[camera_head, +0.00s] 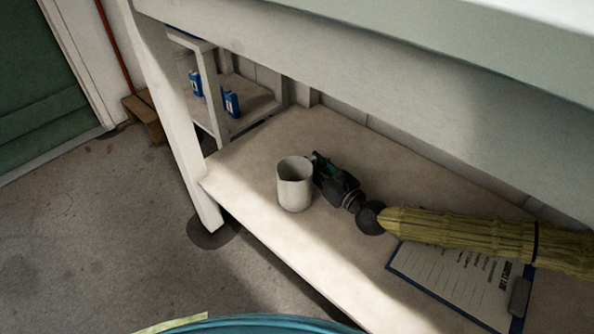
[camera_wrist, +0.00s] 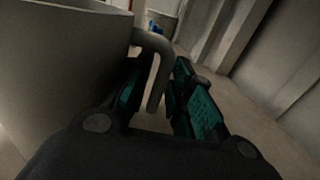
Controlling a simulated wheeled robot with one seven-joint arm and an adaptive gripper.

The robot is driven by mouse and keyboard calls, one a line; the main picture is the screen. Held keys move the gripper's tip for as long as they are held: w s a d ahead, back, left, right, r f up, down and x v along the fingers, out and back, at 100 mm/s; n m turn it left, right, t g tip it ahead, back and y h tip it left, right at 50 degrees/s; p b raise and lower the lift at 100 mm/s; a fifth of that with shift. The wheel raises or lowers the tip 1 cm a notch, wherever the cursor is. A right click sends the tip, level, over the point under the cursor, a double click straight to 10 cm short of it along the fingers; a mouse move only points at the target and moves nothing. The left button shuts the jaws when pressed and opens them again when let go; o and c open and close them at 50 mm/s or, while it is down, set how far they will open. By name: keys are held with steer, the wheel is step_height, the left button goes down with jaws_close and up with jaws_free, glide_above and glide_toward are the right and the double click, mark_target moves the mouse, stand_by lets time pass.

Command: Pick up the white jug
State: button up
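The white jug (camera_head: 294,186) stands upright on the lower shelf in the head view. My gripper (camera_head: 320,163) is low over the shelf, just right of and partly behind the jug. In the wrist view, the jug's grey-looking wall (camera_wrist: 60,70) fills the left side, and its handle (camera_wrist: 157,80) hangs down between my two teal-padded fingers. My gripper (camera_wrist: 161,72) is open around the handle, with a gap visible on the right finger's side. Whether the left finger touches the handle or the wall is unclear. The handle is hidden in the head view.
Small blue-and-white items (camera_head: 231,103) stand in a side compartment at the back left. The bench top (camera_head: 400,60) overhangs the shelf. A post (camera_head: 175,130) stands left.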

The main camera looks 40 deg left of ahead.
jaws_close()
steer(key=shift+r, duration=0.15)
